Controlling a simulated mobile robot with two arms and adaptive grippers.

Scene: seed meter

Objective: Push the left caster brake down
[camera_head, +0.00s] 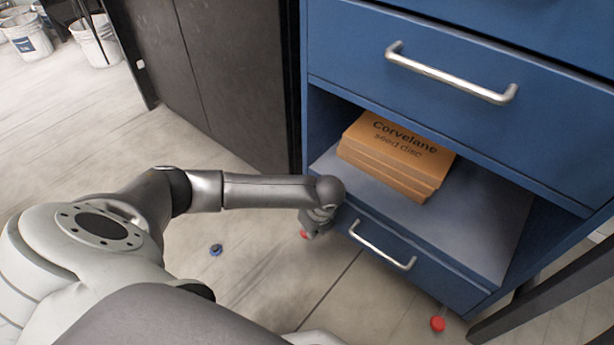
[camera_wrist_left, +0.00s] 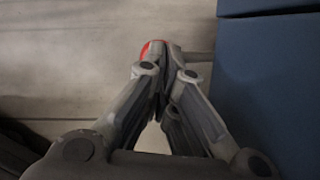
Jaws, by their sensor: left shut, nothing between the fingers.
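The blue cabinet (camera_head: 445,285) stands on the floor at the right. Its left caster brake (camera_head: 304,235) is a red pedal, mostly hidden behind my left gripper (camera_head: 314,232) in the head view. In the left wrist view the red brake (camera_wrist_left: 146,49) shows as a thin rim just beyond the fingertips of my left gripper (camera_wrist_left: 166,50). That gripper is shut and empty, pointing down at the brake. I cannot tell whether it touches. A second red caster brake (camera_head: 438,324) shows at the cabinet's front right corner. My right gripper is out of view.
Orange-brown seed disc boxes (camera_head: 395,160) lie on the cabinet's open shelf. A drawer handle (camera_head: 382,245) sits right of my left gripper. A small blue round object (camera_head: 216,250) lies on the floor. A dark cabinet (camera_head: 215,70) stands behind.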

